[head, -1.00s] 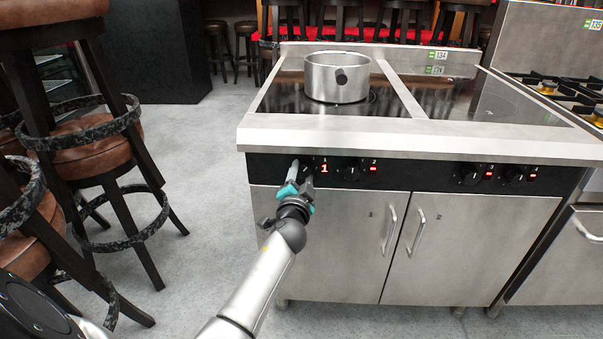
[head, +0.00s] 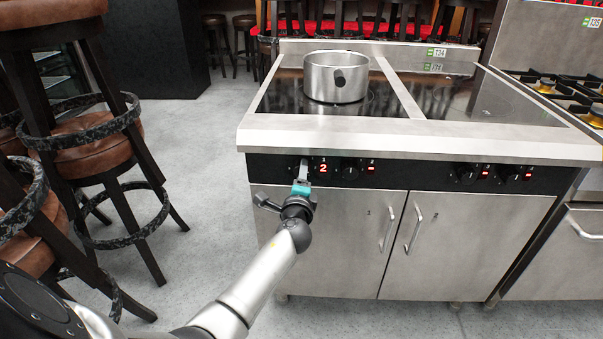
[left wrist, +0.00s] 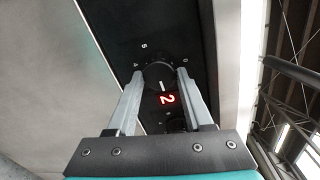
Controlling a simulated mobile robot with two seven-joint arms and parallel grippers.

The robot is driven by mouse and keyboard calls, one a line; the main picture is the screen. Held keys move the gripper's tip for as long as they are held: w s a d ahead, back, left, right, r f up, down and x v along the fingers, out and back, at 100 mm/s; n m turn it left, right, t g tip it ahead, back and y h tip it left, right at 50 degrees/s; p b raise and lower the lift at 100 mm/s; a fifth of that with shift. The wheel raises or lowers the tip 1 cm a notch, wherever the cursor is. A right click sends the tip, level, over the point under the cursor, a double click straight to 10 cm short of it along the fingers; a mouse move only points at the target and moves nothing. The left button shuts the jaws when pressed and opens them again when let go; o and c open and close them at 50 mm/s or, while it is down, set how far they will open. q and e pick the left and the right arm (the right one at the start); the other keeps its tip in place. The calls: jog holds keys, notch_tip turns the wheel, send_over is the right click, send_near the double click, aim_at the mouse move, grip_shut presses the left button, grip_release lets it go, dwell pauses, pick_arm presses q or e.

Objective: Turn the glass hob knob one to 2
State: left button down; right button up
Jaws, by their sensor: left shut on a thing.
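The glass hob (head: 285,95) is the dark top of a steel cooker with a black control strip on its front. Knob one is at the strip's left end, mostly hidden behind my left gripper (head: 302,168) in the head view. In the left wrist view the black round knob (left wrist: 158,72) with a white pointer line sits between the two fingers of my left gripper (left wrist: 160,82), which is shut on it. The red display beside it reads 2 in the head view (head: 323,168) and in the left wrist view (left wrist: 166,99). My right gripper is not in view.
A steel pot (head: 336,78) stands on the left hob zone. More knobs (head: 468,175) with small red displays sit along the strip. Cupboard doors (head: 330,235) are below. Bar stools (head: 105,150) stand at the left, with grey floor between.

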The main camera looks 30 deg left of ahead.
pick_arm(q)
jog(key=shift+r+m, duration=0.1)
jog(key=shift+m, duration=0.9)
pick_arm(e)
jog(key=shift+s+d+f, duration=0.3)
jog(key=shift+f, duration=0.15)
pick_arm(q)
jog(key=shift+c, duration=1.4)
grip_release()
jog(key=p+v, duration=0.3)
jog(key=v, duration=1.2)
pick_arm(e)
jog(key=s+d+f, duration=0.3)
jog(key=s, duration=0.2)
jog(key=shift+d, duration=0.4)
pick_arm(q)
jog(key=shift+d, duration=0.15)
